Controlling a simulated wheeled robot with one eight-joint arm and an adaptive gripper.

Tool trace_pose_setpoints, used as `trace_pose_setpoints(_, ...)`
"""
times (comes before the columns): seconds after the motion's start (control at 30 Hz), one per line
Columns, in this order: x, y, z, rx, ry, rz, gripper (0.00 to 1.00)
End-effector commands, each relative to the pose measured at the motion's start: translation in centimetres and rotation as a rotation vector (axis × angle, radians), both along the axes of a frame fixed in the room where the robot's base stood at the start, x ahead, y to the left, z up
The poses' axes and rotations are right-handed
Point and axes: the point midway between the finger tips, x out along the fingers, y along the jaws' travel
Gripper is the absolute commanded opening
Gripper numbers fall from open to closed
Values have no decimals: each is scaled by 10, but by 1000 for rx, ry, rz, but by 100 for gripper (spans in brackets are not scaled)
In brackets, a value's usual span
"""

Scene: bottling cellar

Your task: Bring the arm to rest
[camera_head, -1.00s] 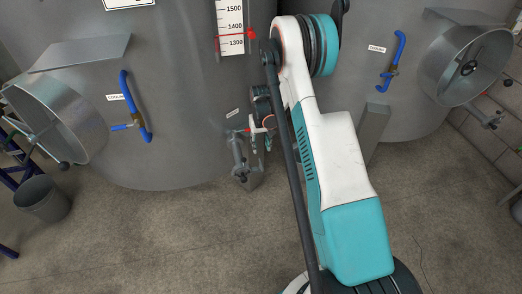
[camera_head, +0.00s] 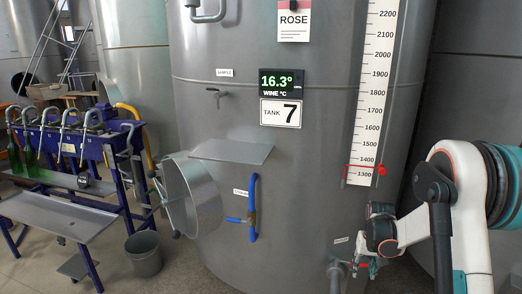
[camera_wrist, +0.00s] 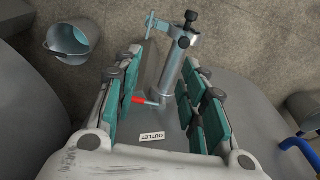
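My arm, white and teal, rises at the right edge of the head view and bends down towards the tank's foot. My gripper (camera_head: 365,262) hangs low beside tank 7 (camera_head: 300,160), near the outlet pipe (camera_head: 336,275). In the wrist view my gripper (camera_wrist: 163,85) has its two teal-padded fingers spread apart, with nothing held between them. The metal outlet valve (camera_wrist: 184,60) with its red-tipped lever shows in the gap beyond the fingers. I cannot tell whether a finger touches it. An OUTLET label (camera_wrist: 152,136) is on the tank below it.
A round open hatch (camera_head: 193,195) and a blue-handled valve (camera_head: 252,208) stick out from the tank. A grey bucket (camera_head: 143,254) stands on the floor beside a blue bottle filler (camera_head: 62,145) with a metal tray. Bare floor shows around the bucket.

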Motion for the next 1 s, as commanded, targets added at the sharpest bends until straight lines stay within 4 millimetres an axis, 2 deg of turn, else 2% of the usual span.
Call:
trace_pose_setpoints(0.03,-5,8,21,-4,-15,8,38)
trace_pose_setpoints(0.2,-21,29,79,-17,-70,32,38)
trace_pose_setpoints(0.5,-67,68,165,-35,-167,75,38)
trace_pose_setpoints(0.8,-128,103,225,-49,-266,116,38)
trace_pose_setpoints(1.0,-173,124,250,-55,-332,144,38)
